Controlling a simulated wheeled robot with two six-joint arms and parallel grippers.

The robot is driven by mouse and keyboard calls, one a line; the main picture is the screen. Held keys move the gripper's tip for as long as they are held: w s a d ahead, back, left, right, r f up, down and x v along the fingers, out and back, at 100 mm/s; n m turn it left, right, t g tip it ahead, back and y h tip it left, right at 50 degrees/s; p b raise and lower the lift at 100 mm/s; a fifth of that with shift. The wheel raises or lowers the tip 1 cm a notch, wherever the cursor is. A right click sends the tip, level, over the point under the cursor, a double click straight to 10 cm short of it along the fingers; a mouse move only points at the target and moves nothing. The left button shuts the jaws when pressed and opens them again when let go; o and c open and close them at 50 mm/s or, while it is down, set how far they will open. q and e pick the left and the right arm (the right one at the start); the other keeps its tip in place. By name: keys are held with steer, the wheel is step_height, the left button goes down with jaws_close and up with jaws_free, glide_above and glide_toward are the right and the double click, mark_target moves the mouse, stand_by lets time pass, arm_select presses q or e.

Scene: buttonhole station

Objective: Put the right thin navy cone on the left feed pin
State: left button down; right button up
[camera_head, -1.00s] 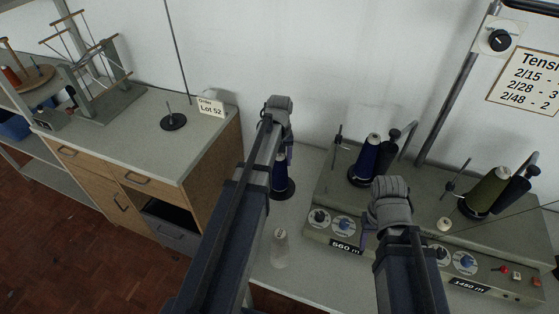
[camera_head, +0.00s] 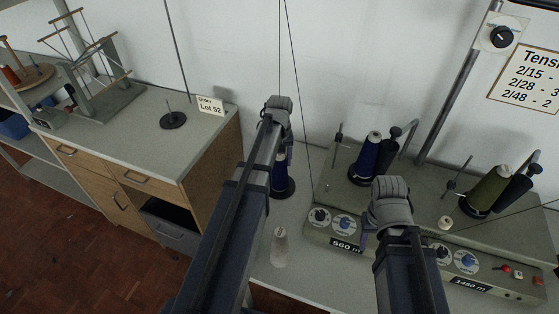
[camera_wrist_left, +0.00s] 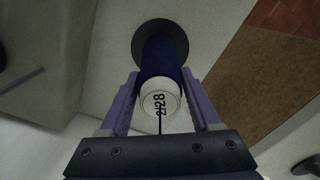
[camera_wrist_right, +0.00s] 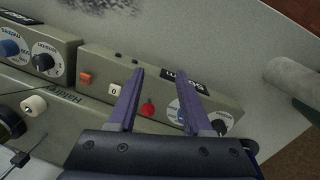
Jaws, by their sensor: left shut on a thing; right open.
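A thin navy cone (camera_head: 281,180) stands upright on a black round base (camera_head: 287,192) on the grey table left of the winding machine. My left gripper (camera_head: 285,150) is shut on this cone from above. In the left wrist view the navy cone (camera_wrist_left: 162,62) has a white top marked 2/28 and sits between both fingers, over the black disc (camera_wrist_left: 140,42). Its pin is mostly hidden by the cone. Another navy cone (camera_head: 368,152) stands on the machine's left unit. My right gripper (camera_head: 368,238) is open and empty above the machine's front; its fingers also show in the right wrist view (camera_wrist_right: 163,78).
The winding machine (camera_head: 330,218) carries an olive cone (camera_head: 487,190) at right. A pale cone (camera_head: 280,248) stands on the table in front. A cabinet at left holds an empty pin on a black base (camera_head: 173,120) beside a Lot 52 card (camera_head: 211,106).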

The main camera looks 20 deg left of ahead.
arm_select(q)
steer(key=shift+f, duration=0.1)
jaws_free()
step_height(320, 180, up, 8)
steer(key=p, duration=0.7)
steer(key=shift+p, duration=0.4)
steer(key=shift+f, duration=0.1)
steer(key=s+d+m, duration=0.3)
steer(key=s+d, duration=0.2)
steer(key=d, duration=0.2)
steer(key=s+d+m, duration=0.4)
steer(key=s+d, duration=0.2)
steer(key=d, duration=0.2)
steer(key=s+d+m+y, duration=0.1)
steer(key=s+d+m, duration=0.2)
steer(key=s+d, duration=0.3)
steer(key=shift+s+d, duration=0.15)
steer(key=shift+d, duration=0.9)
